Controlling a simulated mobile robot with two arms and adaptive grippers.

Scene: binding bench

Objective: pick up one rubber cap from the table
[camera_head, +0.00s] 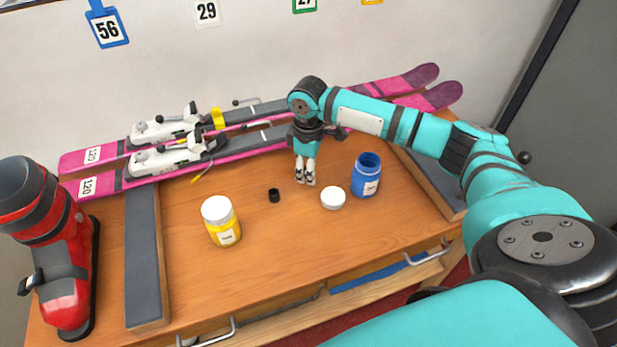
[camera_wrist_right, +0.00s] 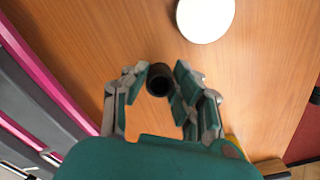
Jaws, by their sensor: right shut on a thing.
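My right gripper (camera_head: 305,181) points down at the middle of the table, left of the white lid. In the right wrist view its fingertips (camera_wrist_right: 160,82) are closed around a small, dark, round rubber cap (camera_wrist_right: 159,79). Its hollow end shows. In the head view the fingers mostly hide this cap, and I cannot tell whether it touches the table. Another black rubber cap (camera_head: 274,195) stands on the wooden table (camera_head: 290,245), to the left of the gripper and apart from it. My left gripper is not in view.
A white lid (camera_head: 332,198) lies beside the open blue jar (camera_head: 367,176). A yellow jar with a white lid (camera_head: 221,222) stands left. Pink skis (camera_head: 240,146) with bindings lie along the back. A red ski boot (camera_head: 62,270) stands far left. The front middle is clear.

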